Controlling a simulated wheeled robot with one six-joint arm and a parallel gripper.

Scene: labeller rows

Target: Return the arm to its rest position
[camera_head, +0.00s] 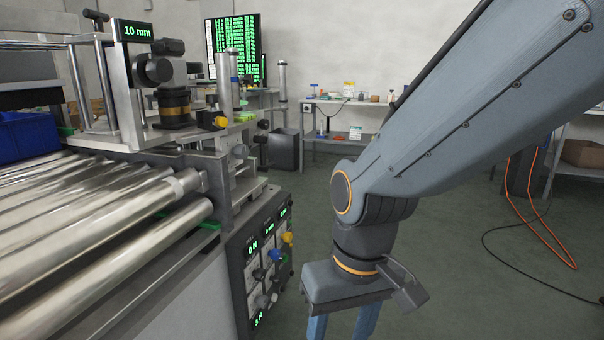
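My arm (470,110) reaches in from the upper right, and its wrist hangs down right of the machine. My gripper (342,328) points down at the bottom edge of the view. Its two blue fingers stand apart with a gap between them, and nothing shows in the visible part of the gap. The fingertips are cut off by the frame. The gripper is clear of the machine's control panel (266,262) to its left.
A labelling machine with metal rollers (95,215) fills the left, with a "10 mm" display (137,31) on top. A blue bin (28,136) sits at far left. Shelves (345,102) stand at the back. An orange cable (545,240) lies right.

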